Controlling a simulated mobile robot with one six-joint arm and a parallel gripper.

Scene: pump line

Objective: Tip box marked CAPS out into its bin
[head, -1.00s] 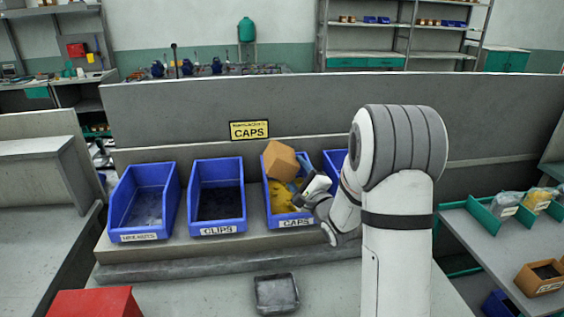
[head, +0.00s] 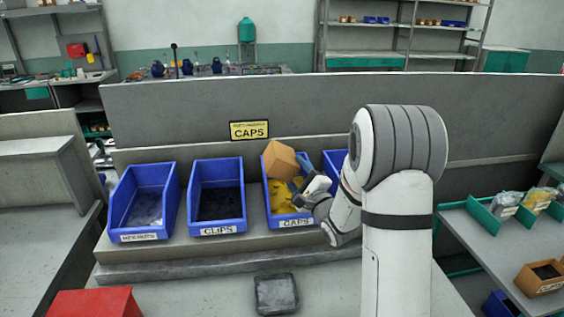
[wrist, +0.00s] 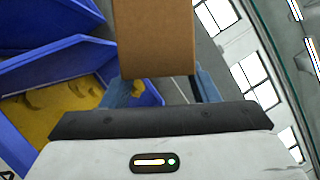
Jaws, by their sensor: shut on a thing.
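My gripper (head: 301,178) is shut on a brown cardboard box (head: 280,160), held tilted above the blue CAPS bin (head: 296,222). The box also shows in the wrist view (wrist: 155,40), between the blue fingers. Yellow caps (head: 284,197) lie in the CAPS bin below it, and yellow also shows in the bin in the wrist view (wrist: 45,108). The box's opening and any mark on it are hidden, so I cannot tell whether anything is left inside. A yellow CAPS sign (head: 249,130) is on the grey panel behind.
A blue CLIPS bin (head: 217,230) and another blue bin (head: 138,237) stand to the left. A further blue bin (head: 334,160) is partly hidden behind my arm. A dark grey tray (head: 276,294) lies in front. A CLIPS box (head: 540,278) is on the right-hand bench.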

